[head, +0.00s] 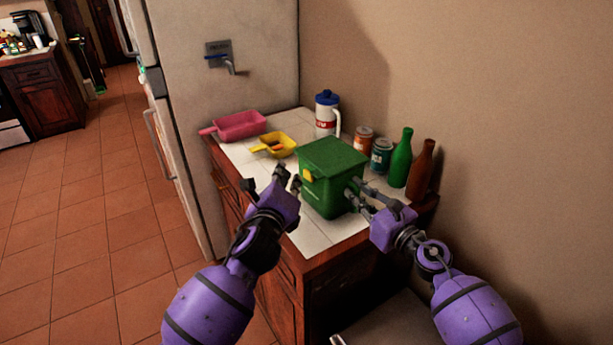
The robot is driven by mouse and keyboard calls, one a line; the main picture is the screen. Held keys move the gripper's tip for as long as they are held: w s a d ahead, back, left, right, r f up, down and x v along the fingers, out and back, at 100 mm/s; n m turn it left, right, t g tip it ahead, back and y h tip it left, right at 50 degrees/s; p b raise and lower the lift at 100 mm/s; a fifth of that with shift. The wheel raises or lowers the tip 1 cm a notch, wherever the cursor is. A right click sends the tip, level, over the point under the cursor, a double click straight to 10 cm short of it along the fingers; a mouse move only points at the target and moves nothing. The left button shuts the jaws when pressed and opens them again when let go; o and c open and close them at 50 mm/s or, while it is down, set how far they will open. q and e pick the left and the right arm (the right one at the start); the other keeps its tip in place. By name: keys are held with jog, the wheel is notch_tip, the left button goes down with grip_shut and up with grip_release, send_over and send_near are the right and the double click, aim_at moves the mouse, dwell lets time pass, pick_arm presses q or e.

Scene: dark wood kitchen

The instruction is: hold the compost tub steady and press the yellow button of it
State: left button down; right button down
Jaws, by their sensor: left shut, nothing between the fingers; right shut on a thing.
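The green compost tub (328,187) stands upright on the tiled counter with its lid down. Its yellow button (308,175) is on the upper left of the side facing me. My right gripper (352,193) is shut on the tub at its right side. My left gripper (288,176) is shut and empty, just left of the tub and close to the yellow button. A small gap seems to lie between its fingers and the button, but I cannot tell the exact distance.
On the counter (305,238) behind the tub are a pink scoop (240,125), a yellow scoop (283,140) and a white jug (326,118). Cans (381,157), a green bottle (401,160) and a brown bottle (421,170) stand to the right by the wall. The counter's left edge is close.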

pick_arm(q)
jog(key=shift+d+f, duration=0.1)
pick_arm(e)
jog(key=shift+f, duration=0.3)
pick_arm(q)
jog(key=shift+w+d, duration=0.25)
jog(key=shift+w, duration=0.05)
jog(key=shift+w+d, duration=0.3)
jog(key=shift+d, duration=0.3)
pick_arm(e)
jog(key=shift+s+a+r, duration=0.1)
dwell(1.0)
pick_arm(q)
jog(key=shift+a, duration=0.15)
jog(key=shift+s+a, duration=0.55)
jog(key=shift+a, duration=0.25)
jog(key=s+a, duration=0.1)
jog(key=a, duration=0.1)
jog(key=s+a, duration=0.2)
jog(key=shift+f, duration=0.1)
dwell(0.7)
